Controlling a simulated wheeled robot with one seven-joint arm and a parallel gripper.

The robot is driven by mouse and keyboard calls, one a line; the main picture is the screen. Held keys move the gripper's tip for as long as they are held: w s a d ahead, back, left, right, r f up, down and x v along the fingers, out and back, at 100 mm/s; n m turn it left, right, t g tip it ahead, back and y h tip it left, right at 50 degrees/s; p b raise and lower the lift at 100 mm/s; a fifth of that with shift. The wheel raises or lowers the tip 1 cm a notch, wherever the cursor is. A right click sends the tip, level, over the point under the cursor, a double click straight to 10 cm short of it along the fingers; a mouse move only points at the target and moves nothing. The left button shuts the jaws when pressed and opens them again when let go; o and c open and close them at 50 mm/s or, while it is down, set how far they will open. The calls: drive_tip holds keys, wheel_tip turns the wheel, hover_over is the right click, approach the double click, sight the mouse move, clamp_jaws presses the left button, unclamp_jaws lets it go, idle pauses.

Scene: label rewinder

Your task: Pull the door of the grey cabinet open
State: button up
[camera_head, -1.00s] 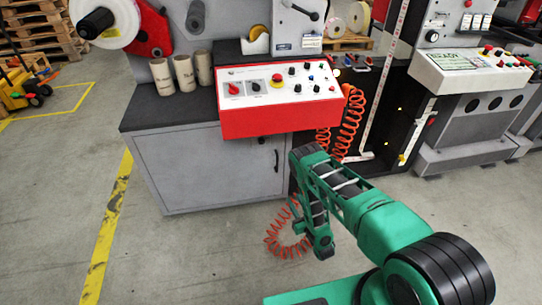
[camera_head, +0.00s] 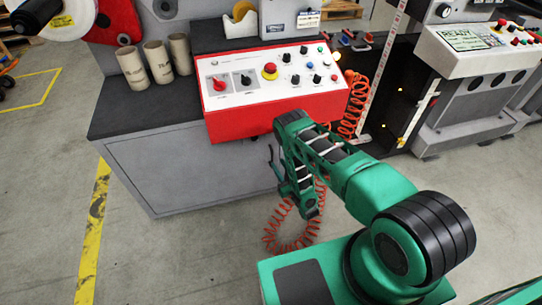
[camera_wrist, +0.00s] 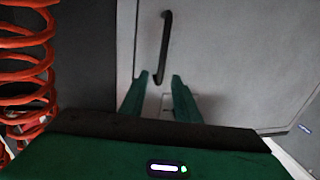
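The grey cabinet (camera_head: 180,165) stands under the dark worktop, and its door (camera_wrist: 235,55) looks shut. The door's dark bar handle (camera_wrist: 164,45) stands upright in the wrist view, and it also shows beside my arm in the head view (camera_head: 270,157). My gripper (camera_wrist: 160,75) is open, with its two green fingers pointing at the door. The lower end of the handle shows between the fingertips; I cannot tell whether it lies between them in depth. Nothing is held. In the head view my arm hides most of the gripper.
A red control box (camera_head: 275,95) overhangs the cabinet above the handle. A coiled orange hose (camera_wrist: 25,70) hangs close on the left in the wrist view. Cardboard cores (camera_head: 155,62) stand on the worktop (camera_head: 125,110). The floor (camera_head: 190,255) before the cabinet is clear.

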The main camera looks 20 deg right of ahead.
sight(272, 156)
drive_tip(key=w, duration=0.2)
drive_tip(key=w+a, duration=0.1)
drive_tip(key=w, duration=0.4)
drive_tip(key=shift+w+a, duration=0.15)
drive_tip(key=shift+a, duration=0.15)
clamp_jaws()
